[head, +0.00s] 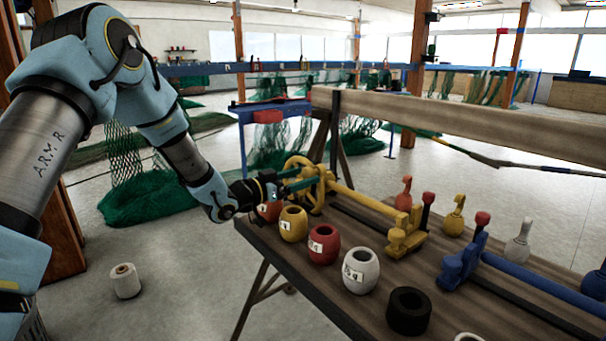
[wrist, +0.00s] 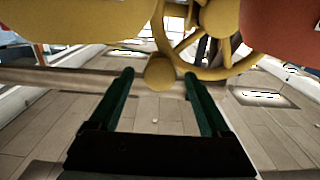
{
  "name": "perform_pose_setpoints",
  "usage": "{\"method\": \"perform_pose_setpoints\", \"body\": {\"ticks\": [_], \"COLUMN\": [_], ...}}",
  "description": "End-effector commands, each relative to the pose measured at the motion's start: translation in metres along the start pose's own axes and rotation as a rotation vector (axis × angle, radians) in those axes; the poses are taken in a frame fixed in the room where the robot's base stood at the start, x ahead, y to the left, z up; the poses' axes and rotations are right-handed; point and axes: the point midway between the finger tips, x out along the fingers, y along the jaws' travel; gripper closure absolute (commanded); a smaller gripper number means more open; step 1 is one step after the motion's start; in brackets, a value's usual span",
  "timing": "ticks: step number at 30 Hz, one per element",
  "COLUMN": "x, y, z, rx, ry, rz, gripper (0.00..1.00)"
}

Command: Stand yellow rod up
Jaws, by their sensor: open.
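The yellow rod (head: 362,202) lies low along the table, running from a yellow spoked wheel (head: 293,166) to a yellow block-like mount (head: 403,238). My gripper (head: 308,178) is at the wheel, its green fingers open. In the wrist view my gripper (wrist: 158,74) has its fingertips on either side of a round yellow knob (wrist: 159,71), with the yellow wheel (wrist: 216,72) just behind. Whether the fingers touch the knob cannot be told. The rod itself is not clearly visible in the wrist view.
A yellow pot (head: 293,224), red pot (head: 323,244), white pot (head: 361,270) and black ring (head: 408,311) line the table's near edge. A blue rod (head: 545,282) with a blue mount (head: 462,262) lies at right. A wooden beam (head: 450,125) runs behind.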

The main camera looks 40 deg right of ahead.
Motion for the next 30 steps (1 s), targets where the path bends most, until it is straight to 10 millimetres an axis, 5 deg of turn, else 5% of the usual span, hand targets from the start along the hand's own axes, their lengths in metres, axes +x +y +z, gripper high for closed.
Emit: {"method": "perform_pose_setpoints", "body": {"ticks": [12,30], "x": [0.0088,0.0086], "y": [-0.0001,0.0000], "z": [0.0005,0.0003], "rx": [0.000,0.000], "ry": [-0.001,-0.001], "rz": [-0.001,-0.001], "gripper": [0.19,0.86]}}
